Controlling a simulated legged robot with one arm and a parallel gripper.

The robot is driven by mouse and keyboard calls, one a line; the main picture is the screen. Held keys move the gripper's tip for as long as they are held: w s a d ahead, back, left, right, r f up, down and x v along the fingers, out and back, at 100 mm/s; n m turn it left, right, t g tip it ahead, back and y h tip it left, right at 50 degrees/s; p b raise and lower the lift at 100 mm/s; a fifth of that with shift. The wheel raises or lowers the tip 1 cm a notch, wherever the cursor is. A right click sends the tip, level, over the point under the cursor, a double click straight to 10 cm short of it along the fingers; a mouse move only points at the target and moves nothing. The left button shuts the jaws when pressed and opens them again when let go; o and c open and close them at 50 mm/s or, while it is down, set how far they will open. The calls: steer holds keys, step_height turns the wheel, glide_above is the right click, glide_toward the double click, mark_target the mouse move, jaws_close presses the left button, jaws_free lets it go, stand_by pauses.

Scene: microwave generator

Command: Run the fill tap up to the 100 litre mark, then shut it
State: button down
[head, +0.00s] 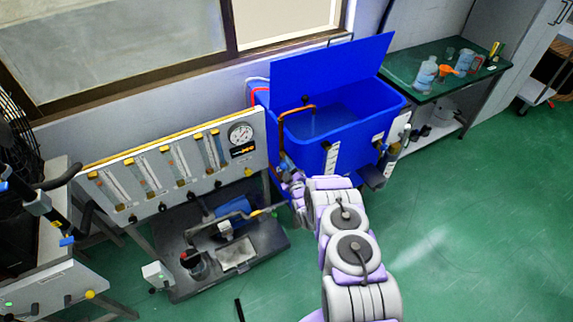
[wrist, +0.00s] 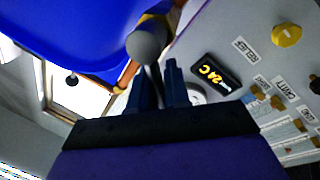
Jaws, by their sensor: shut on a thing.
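The blue tank (head: 352,140) stands by the wall with its lid raised, and its blue wall fills the upper left of the wrist view (wrist: 75,30). The copper fill pipe (head: 284,118) bends over its rim. A white scale strip (head: 332,157) is on the tank's front; its marks are too small to read. My gripper (wrist: 160,78) is at the tank's left front corner, shut on what looks like the tap handle, a thin grey part below a grey rounded end (wrist: 146,43). The handle's exact angle is hard to tell. Any flow from the spout cannot be made out.
A flow-meter panel (head: 175,165) with a gauge (head: 241,134) stands close left of my gripper. A pump unit (head: 226,243) sits on a low base below it. A green bench (head: 415,85) with jugs is at the right. The floor at right is clear.

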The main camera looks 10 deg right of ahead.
steer(key=c, duration=1.2)
jaws_free()
steer(key=shift+a, duration=0.3)
steer(key=shift+d, duration=0.1)
steer(key=shift+s+d, duration=0.1)
steer(key=shift+s, duration=0.2)
steer(key=shift+p+v, duration=3.1)
steer(key=shift+v, duration=5.3)
